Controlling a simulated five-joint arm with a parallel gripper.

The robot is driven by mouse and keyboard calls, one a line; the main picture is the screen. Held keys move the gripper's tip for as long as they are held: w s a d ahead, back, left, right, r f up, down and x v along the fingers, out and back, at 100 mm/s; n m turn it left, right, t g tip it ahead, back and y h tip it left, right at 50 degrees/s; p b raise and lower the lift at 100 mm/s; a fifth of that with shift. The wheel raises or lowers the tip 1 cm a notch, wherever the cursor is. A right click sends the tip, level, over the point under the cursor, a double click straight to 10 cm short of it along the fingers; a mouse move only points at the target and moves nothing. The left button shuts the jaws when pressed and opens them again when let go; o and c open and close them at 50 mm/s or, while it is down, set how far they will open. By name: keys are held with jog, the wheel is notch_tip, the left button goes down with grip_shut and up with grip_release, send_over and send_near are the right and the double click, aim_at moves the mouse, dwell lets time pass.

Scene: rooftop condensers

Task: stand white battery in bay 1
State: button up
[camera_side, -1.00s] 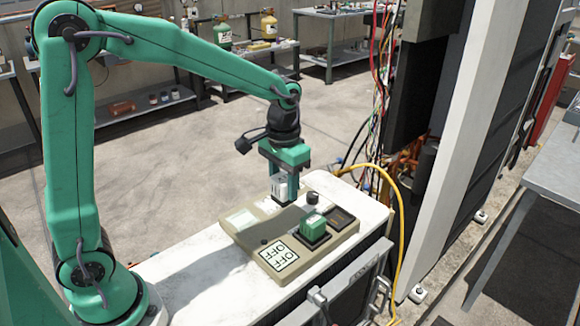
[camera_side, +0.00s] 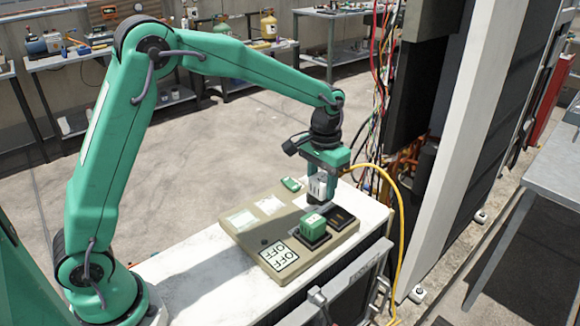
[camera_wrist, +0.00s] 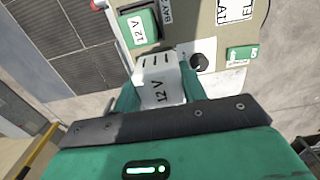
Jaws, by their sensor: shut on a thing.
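My gripper (camera_side: 321,196) is shut on the white battery (camera_side: 317,187), above the back right part of the beige panel (camera_side: 255,242). The battery also shows in the wrist view (camera_wrist: 157,80), with a "12V" mark and slots on one end. A green battery (camera_side: 312,224) stands in a black bay on the panel, just in front of my gripper. A dark, empty-looking bay (camera_side: 341,218) lies right of it.
A black knob (camera_wrist: 200,62) shows beside the white battery. A yellow cable (camera_side: 400,205) arches to the right. The white bench top left of the panel is clear.

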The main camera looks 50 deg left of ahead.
jog(key=w+f, duration=0.1)
jog(key=w+d, duration=0.1)
jog(key=w, duration=0.1)
jog(key=w+d+f, duration=0.1)
jog(key=shift+w+d+f, duration=0.1)
jog(key=shift+w+f, duration=0.2)
jog(key=shift+w, duration=0.05)
jog(key=shift+f, duration=0.15)
jog(key=shift+f, duration=1.8)
jog(key=shift+f, duration=0.85)
dwell(0.8)
jog(key=o, duration=1.2)
notch_tip(320, 180, up, 8)
